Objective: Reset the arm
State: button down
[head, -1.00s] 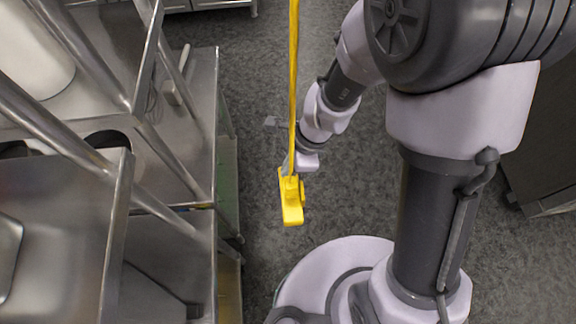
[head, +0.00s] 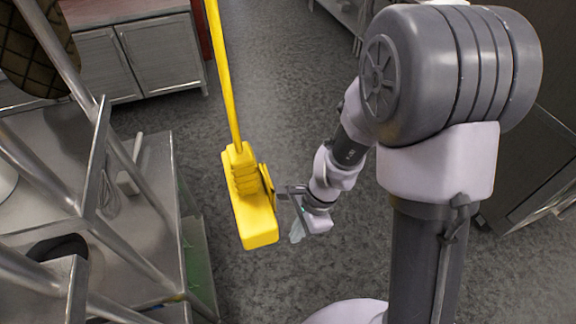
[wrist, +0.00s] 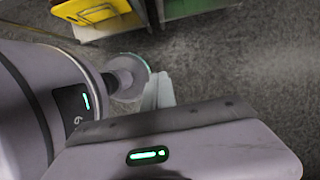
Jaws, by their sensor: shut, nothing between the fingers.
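My arm reaches down and left in the head view. My gripper (head: 297,234) hangs above the grey floor, with its pale fingers together and nothing held. In the wrist view my gripper (wrist: 161,88) shows as pale closed fingers beyond the grey wrist housing, with floor behind them. In the head view a yellow box on a yellow cord or pole (head: 255,210) is just left of my gripper and partly overlaps it in the picture. I cannot tell whether they touch.
A steel rack or table (head: 130,250) with a whisk (head: 106,200) stands at the left. Steel cabinets (head: 150,58) are at the back left, and a dark cabinet (head: 535,165) is at the right. Floor (head: 290,90) is open at the back middle.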

jog(key=s+d+r+n+t+h+b, duration=0.1)
jog(key=s+d+r+n+t+b, duration=0.3)
jog(key=s+r+n+b, duration=0.5)
jog(key=r+n+t+b, duration=0.1)
jog(key=t+b, duration=0.1)
jog(key=b, duration=0.4)
jog(key=shift+d+r+n+t, duration=0.2)
jog(key=shift+d+n+t, duration=0.1)
jog(key=shift+d+n, duration=0.1)
dwell(1.3)
